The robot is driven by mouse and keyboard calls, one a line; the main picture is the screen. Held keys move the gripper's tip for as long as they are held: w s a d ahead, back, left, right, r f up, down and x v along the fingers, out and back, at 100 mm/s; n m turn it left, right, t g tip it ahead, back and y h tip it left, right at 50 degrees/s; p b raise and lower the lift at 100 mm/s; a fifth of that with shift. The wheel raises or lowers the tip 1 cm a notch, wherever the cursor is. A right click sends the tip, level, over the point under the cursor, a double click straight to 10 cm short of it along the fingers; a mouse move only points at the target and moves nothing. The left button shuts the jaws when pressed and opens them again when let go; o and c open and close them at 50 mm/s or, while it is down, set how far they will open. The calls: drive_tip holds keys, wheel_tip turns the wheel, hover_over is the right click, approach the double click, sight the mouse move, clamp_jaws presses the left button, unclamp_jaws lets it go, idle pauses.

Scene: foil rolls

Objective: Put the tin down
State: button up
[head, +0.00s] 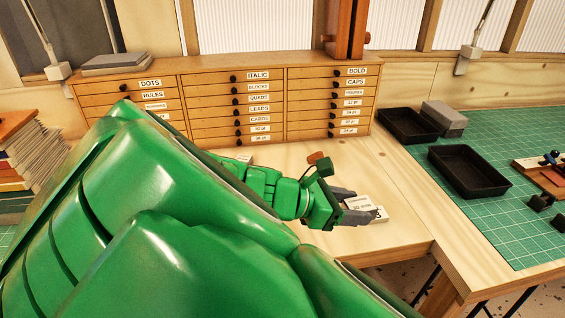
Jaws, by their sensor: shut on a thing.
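My green gripper (363,208) reaches out over the pale wooden bench top right of the middle in the head view. Its two grey fingers are shut on a small pale tin (359,203) with dark print on its label. One finger lies on the far side of the tin and one on the near side. The tin's near side is partly hidden by the finger. I cannot tell whether the tin touches the bench top (392,235) or hangs just above it.
A wooden drawer cabinet (215,92) with labelled drawers stands behind. Black trays (470,172) and a grey block (444,118) sit at right, with a green cutting mat (528,232). A small orange-brown thing (318,158) lies behind my gripper.

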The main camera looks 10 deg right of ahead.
drive_tip(key=w+n+t+y, duration=0.3)
drive_tip(key=w+n+t, duration=0.35)
drive_tip(key=w, duration=1.25)
drive_tip(key=n+t+y, duration=0.2)
drive_tip(key=n+y, duration=1.8)
hover_over(287, 163)
drive_tip(key=shift+m, duration=0.25)
drive_tip(key=f, duration=0.9)
drive_tip(key=s+f, duration=0.1)
drive_tip(key=f, duration=0.3)
drive_tip(key=shift+a+f, duration=0.1)
drive_tip(key=shift+f, duration=0.1)
drive_tip(key=shift+w+f, duration=0.55)
drive_tip(key=shift+f, duration=1.6)
